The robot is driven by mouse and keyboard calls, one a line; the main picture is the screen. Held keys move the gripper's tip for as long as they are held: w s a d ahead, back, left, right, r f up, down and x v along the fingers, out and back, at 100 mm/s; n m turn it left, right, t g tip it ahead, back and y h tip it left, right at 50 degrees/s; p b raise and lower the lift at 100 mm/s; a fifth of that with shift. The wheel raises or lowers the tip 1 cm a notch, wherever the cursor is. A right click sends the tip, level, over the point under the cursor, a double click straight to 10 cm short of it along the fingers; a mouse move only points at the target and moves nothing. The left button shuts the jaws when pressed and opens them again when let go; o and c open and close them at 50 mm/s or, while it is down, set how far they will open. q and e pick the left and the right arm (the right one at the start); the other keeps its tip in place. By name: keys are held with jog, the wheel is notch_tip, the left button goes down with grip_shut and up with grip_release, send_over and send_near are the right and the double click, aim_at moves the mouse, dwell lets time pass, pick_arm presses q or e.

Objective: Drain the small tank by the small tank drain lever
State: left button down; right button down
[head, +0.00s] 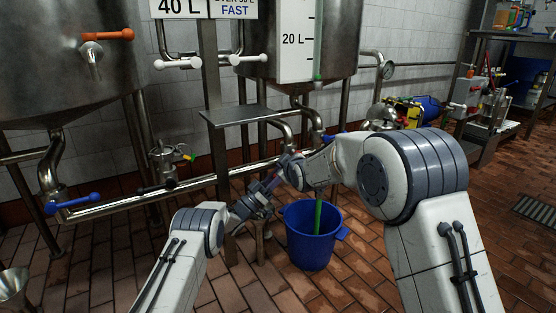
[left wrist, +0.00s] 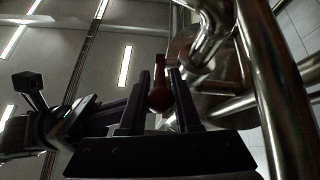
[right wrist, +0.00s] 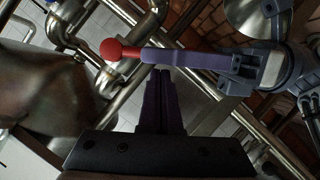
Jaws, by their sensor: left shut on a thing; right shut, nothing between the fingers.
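A steel tank (head: 258,68) with a white 20 L gauge panel hangs at the centre of the head view, with outlet pipes below it. A red lever with a round knob shows in the left wrist view (left wrist: 158,97), between my left gripper's fingers (left wrist: 158,88). In the right wrist view its red knob (right wrist: 112,50) sticks out past the left gripper's purple fingers. In the head view my left gripper (head: 268,186) is below the tank; the lever is mostly hidden there. My right gripper (right wrist: 160,78) is shut and empty, close beside the left gripper.
A larger-looking tank (head: 65,55) with an orange-handled tap is at left. A small steel shelf (head: 238,115) and a horizontal pipe (head: 215,178) lie behind the arms. A blue-handled valve (head: 73,201) is at lower left.

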jog(key=shift+d+f, duration=0.15)
jog(key=shift+f, duration=0.05)
pick_arm(q)
jog(key=shift+a, duration=0.1)
pick_arm(e)
jog(key=shift+w+d+f, duration=0.1)
jog(key=shift+d+f, duration=0.2)
jog(key=shift+f, duration=0.3)
pick_arm(q)
jog(key=c, duration=0.8)
grip_release()
jog(key=shift+c, duration=0.2)
jog(key=shift+r, duration=0.1)
pick_arm(e)
jog(key=shift+d+f, duration=0.1)
